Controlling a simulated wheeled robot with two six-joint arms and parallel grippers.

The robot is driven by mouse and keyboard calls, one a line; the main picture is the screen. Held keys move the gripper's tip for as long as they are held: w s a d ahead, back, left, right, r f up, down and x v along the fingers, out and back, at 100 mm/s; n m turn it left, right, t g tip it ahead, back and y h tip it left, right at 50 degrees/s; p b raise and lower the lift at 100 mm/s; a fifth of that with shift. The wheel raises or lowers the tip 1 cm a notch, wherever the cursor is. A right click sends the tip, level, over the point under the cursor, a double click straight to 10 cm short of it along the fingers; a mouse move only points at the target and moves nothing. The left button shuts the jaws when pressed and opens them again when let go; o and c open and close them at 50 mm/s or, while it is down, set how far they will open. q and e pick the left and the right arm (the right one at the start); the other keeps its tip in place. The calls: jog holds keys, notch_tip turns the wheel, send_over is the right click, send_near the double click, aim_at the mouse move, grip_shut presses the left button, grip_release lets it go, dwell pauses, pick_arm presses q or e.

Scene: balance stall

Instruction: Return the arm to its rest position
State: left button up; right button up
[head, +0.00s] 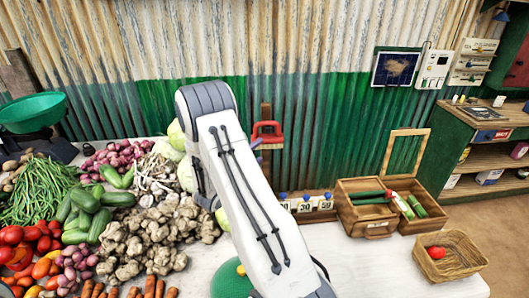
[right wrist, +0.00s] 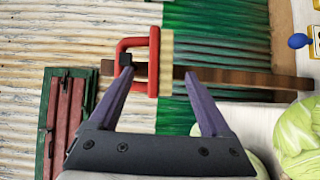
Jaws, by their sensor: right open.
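My right arm (head: 248,190) reaches up across the middle of the head view. My right gripper (right wrist: 159,76) is open, with two purple fingers spread apart and nothing held between them. In the head view only a bit of a finger shows beside the arm; the rest is hidden. A red handle (right wrist: 125,45) with a pale yellow block (right wrist: 166,60) lies past the fingertips, and one fingertip overlaps it in the picture. I cannot tell whether they touch. The red handle also shows at a wooden post (head: 266,164) in the head view. My left gripper is not in view.
Vegetables cover the table's left side, including ginger (head: 150,240) and red tomatoes (head: 22,250). A green scale pan (head: 33,112) stands at far left. A wooden box (head: 366,221) and a basket (head: 446,270) holding something red stand right. The white table (head: 365,268) is clear at front right.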

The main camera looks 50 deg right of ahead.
jog(key=b+v, duration=0.1)
jog(key=v, duration=0.2)
jog(key=shift+a, duration=0.25)
jog(key=s+a+r+n+g+y, duration=0.1)
jog(key=s+a+y, duration=0.5)
jog(key=a, duration=0.8)
jog(key=s+a+r+n+g+y, duration=0.1)
jog(key=s+a+n+y, duration=0.1)
jog(key=s+a+y, duration=0.4)
jog(key=s+a+r+n+g+y, duration=0.1)
jog(key=s+a+y, duration=0.5)
jog(key=s+a, duration=0.7)
jog(key=a+n+g, duration=0.1)
jog(key=a, duration=0.8)
jog(key=shift+a+y, duration=0.3)
